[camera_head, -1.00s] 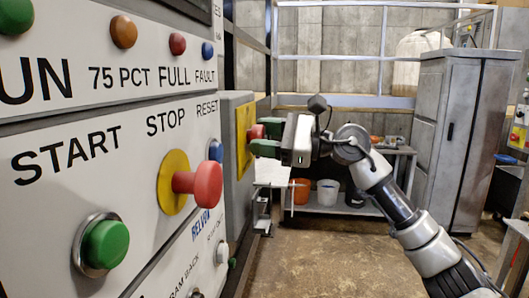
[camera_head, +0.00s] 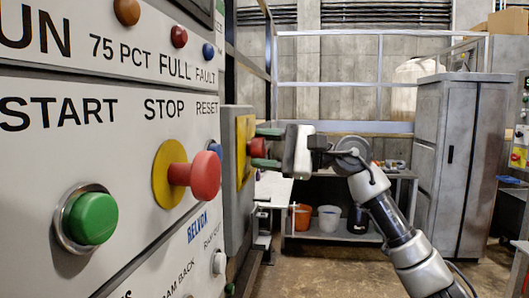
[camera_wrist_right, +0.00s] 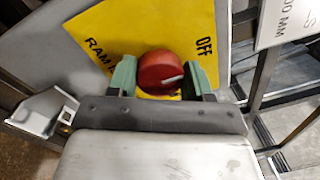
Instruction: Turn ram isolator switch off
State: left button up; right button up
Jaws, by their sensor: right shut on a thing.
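The ram isolator switch is a red round knob (camera_head: 257,147) on a yellow plate (camera_head: 241,150), on the side of a grey box (camera_head: 236,190). In the right wrist view the knob (camera_wrist_right: 160,70) has a white mark on its lower right, angled slightly up to the right. The plate (camera_wrist_right: 125,30) reads "OFF" at its right and a partly hidden "RAM" at its left. My right gripper (camera_head: 264,147) is shut on the knob, with green fingers above and below it in the head view. The fingers flank it left and right in the wrist view (camera_wrist_right: 161,80). My left gripper is out of view.
The control panel (camera_head: 130,150) fills the left, with a protruding red stop button (camera_head: 206,175) and a green start button (camera_head: 92,218). A grey cabinet (camera_head: 460,150) and a bench with buckets (camera_head: 329,218) stand behind my right arm. Open floor lies below.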

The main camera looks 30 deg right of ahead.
dwell(0.3)
jog(key=o, duration=0.9)
jog(key=shift+d, duration=0.1)
jog(key=shift+s+d+f, duration=0.15)
jog(key=shift+s+d, duration=0.1)
jog(key=shift+d, duration=0.05)
jog(key=b+v, duration=0.2)
jog(key=v, duration=0.8)
jog(key=shift+b, duration=0.35)
